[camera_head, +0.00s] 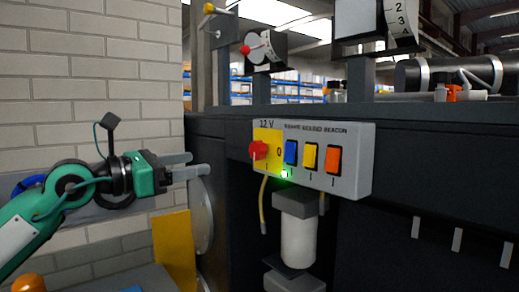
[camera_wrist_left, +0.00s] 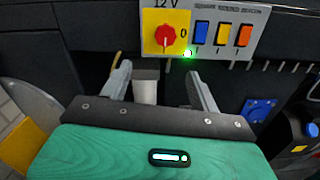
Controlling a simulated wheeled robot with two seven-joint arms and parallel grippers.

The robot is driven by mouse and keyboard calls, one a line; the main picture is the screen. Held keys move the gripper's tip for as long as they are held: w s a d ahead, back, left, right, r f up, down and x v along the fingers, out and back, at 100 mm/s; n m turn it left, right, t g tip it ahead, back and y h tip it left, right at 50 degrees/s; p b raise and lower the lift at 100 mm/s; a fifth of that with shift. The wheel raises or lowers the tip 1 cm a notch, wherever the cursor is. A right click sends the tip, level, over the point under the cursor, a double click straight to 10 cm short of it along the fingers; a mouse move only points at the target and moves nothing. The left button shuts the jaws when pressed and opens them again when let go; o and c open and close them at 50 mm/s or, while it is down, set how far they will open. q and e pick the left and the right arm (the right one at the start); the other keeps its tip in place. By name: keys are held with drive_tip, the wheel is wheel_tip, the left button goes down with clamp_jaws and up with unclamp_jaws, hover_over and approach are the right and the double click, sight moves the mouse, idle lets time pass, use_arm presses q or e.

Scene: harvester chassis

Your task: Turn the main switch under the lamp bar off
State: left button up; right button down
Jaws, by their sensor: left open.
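The main switch is a red knob (camera_head: 258,150) on a yellow plate (camera_head: 270,137) marked 12 V, at the left end of a grey panel (camera_head: 355,183). A 0 is printed right of the knob, and a mark sits below it. A small green light (camera_head: 284,174) glows below the plate. The knob (camera_wrist_left: 165,38) also shows in the left wrist view, beyond the fingers; its exact turn is hard to read. My left gripper (camera_head: 198,164) is open and empty, left of the knob and apart from it. It also shows in the left wrist view (camera_wrist_left: 160,74).
Blue (camera_head: 290,152), yellow (camera_head: 310,156) and orange (camera_head: 333,159) rocker switches sit right of the knob. A white cylinder (camera_head: 298,240) hangs below the panel. A round grey disc (camera_head: 203,215) and a yellow plate (camera_head: 175,250) stand below my left gripper. A red-knobbed dial (camera_head: 262,50) is above.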

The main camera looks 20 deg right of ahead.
use_arm(q)
drive_tip(key=s+d+r+m, duration=0.1)
drive_tip(key=r, duration=0.1)
drive_tip(key=p, duration=0.3)
approach(254, 150)
drive_tip(key=p+x, duration=0.1)
drive_tip(key=x, duration=0.1)
drive_tip(key=p+x, duration=0.1)
drive_tip(key=x, duration=0.2)
drive_tip(key=p+x, duration=0.1)
drive_tip(key=x, duration=0.1)
drive_tip(key=shift+d+r, duration=0.15)
drive_tip(key=shift+r, duration=0.15)
drive_tip(key=shift+w+d+f+p, duration=0.15)
drive_tip(key=shift+w+d+p, duration=0.05)
drive_tip(key=shift+d+p, duration=0.35)
use_arm(e)
wheel_tip(254, 150, up, 7)
drive_tip(key=shift+w+d, duration=0.15)
use_arm(q)
drive_tip(key=shift+c, duration=0.4)
